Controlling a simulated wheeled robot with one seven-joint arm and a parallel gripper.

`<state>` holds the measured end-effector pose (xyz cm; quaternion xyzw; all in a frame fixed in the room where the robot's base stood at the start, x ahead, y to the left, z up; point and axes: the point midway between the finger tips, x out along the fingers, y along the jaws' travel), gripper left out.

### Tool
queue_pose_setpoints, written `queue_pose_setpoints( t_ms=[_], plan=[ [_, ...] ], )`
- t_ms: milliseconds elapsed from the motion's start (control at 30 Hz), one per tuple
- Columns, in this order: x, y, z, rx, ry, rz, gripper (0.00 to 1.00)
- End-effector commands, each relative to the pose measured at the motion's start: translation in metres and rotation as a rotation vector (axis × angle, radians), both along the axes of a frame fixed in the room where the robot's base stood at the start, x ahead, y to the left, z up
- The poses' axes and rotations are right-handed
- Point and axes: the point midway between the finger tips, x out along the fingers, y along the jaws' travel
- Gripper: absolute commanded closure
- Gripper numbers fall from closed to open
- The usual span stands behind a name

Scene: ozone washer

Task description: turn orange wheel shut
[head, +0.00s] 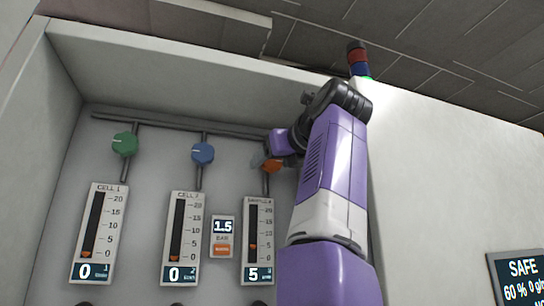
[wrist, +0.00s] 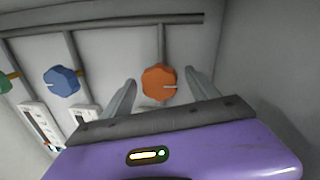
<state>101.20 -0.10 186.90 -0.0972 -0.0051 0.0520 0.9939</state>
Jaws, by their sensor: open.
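The orange wheel (wrist: 160,83) sits on a vertical pipe in the wrist view, with a white mark pointing right. In the head view the orange wheel (head: 271,166) is partly hidden by my gripper (head: 264,162). My gripper (wrist: 160,92) is open, with one finger on each side of the wheel in the wrist view. I cannot tell whether the fingers touch it or how far forward they reach. The gauge under the orange wheel (head: 258,240) reads 5 in the head view.
A blue wheel (head: 203,154) and a green wheel (head: 125,143) are to the left. Their gauges (head: 180,240) (head: 98,235) both read 0. A small display (head: 223,227) reads 1.5. A horizontal pipe (wrist: 100,24) runs above the wheels. The recess wall stands close on the right. A screen (head: 520,280) reads SAFE.

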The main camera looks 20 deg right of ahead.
Motion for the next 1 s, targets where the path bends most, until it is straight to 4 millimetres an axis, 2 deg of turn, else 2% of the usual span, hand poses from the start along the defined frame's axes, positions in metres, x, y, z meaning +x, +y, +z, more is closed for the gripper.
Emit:
queue_pose_setpoints(
  t_ms=[133,400,700,1000],
  plan=[
    [0.0085,0.0009,0.0002,0.0,0.001,0.0,0.31],
    [0.0094,0.0011,-0.0007,0.0,0.0,0.0,0.33],
    [0.0092,0.0012,-0.0008,0.0,0.0,0.001,0.92],
    [0.0091,0.0014,-0.0006,-0.036,0.001,0.001,0.93]
  ],
)
